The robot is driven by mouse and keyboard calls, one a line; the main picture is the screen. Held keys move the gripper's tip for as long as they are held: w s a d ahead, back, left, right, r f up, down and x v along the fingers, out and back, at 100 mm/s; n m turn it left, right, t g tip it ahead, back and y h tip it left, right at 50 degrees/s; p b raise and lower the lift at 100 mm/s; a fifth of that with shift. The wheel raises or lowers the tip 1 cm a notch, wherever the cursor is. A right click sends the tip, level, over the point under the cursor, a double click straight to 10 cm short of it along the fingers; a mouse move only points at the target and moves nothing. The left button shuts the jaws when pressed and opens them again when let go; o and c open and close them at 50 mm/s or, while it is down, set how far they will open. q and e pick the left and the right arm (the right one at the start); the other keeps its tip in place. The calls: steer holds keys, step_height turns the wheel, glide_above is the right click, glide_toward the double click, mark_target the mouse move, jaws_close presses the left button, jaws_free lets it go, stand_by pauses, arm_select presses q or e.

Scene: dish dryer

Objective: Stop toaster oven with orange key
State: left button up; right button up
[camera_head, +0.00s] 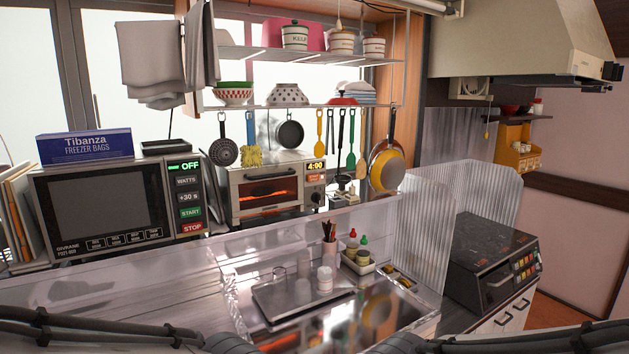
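The toaster oven (234,183) stands on the counter left of the picture's middle, right of the microwave. Its door is shut and orange glowing bars show behind the glass. Its display (316,166) reads 4:00. A small orange key (316,178) sits just below the display; its lettering is too small to read surely. A dark knob is lower on the same panel. Only dark cables and grey parts of my arms show along the bottom edge, far from the oven. Neither gripper is in view.
The microwave (100,205) reads OFF and has a freezer bag box (84,146) on top. Utensils and a yellow pan (387,170) hang above and right of the oven. A tray (301,312) with bottles and a utensil cup (329,252) stand in front. A clear ribbed panel (467,205) stands right.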

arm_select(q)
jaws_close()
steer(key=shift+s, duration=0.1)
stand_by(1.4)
